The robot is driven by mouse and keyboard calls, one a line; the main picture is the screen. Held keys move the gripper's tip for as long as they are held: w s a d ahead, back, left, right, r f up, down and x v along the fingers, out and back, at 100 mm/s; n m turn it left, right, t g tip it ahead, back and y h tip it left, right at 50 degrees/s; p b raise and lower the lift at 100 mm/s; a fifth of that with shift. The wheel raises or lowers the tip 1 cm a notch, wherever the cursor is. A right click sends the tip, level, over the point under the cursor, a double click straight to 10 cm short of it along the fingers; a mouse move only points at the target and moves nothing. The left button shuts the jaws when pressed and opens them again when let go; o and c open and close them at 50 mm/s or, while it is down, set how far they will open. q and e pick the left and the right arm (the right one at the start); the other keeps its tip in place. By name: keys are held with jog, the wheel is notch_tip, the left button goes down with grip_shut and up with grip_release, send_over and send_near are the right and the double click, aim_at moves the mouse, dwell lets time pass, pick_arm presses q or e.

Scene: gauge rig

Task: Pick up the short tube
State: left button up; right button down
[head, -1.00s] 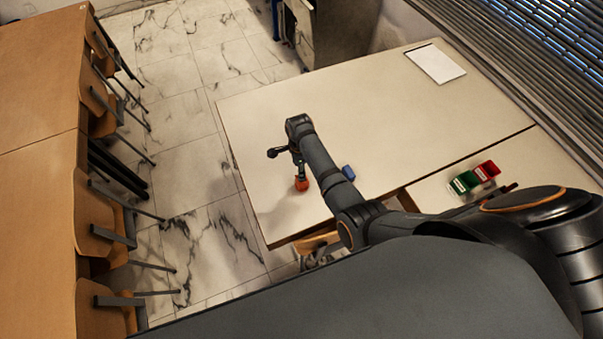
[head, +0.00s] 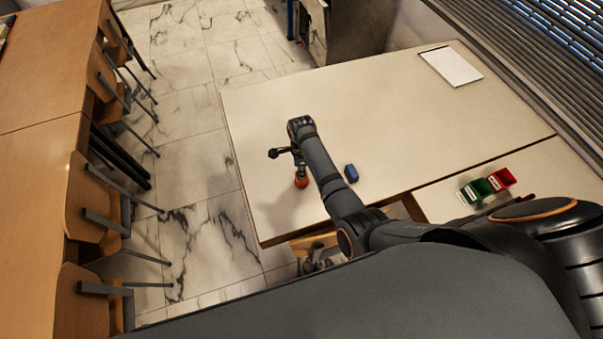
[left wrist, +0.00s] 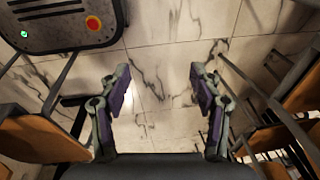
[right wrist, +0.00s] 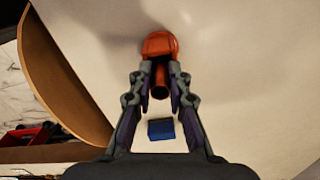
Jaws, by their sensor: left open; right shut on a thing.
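An orange-red tube (head: 301,181), which I take for the short tube, is at my right gripper (head: 299,163) over the pale table (head: 400,115). In the right wrist view the tube (right wrist: 159,45) has a wide rounded head and a narrower round end pointing towards the camera. My right gripper (right wrist: 160,68) is shut on it, with a finger on each side. I cannot tell whether the tube touches the table. My left gripper (left wrist: 157,82) is open and empty above the marble floor; it is not visible in the head view.
A blue block (head: 351,173) lies on the table beside my right arm. Green (head: 477,190) and red (head: 502,179) bins stand at the right. A white sheet (head: 451,66) lies at the far corner. Wooden desks (head: 45,150) and chairs line the left, with marble floor between.

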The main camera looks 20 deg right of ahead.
jog(key=shift+d+f, duration=0.1)
notch_tip(320, 180, up, 6)
jog(key=p, duration=0.6)
notch_tip(320, 180, up, 3)
jog(key=shift+r+p, duration=0.2)
jog(key=shift+p, duration=0.1)
pick_arm(q)
notch_tip(320, 180, up, 6)
jog(key=d, duration=0.1)
jog(key=shift+s+r, duration=0.2)
jog(key=shift+s, duration=0.25)
pick_arm(e)
jog(key=shift+r, duration=0.3)
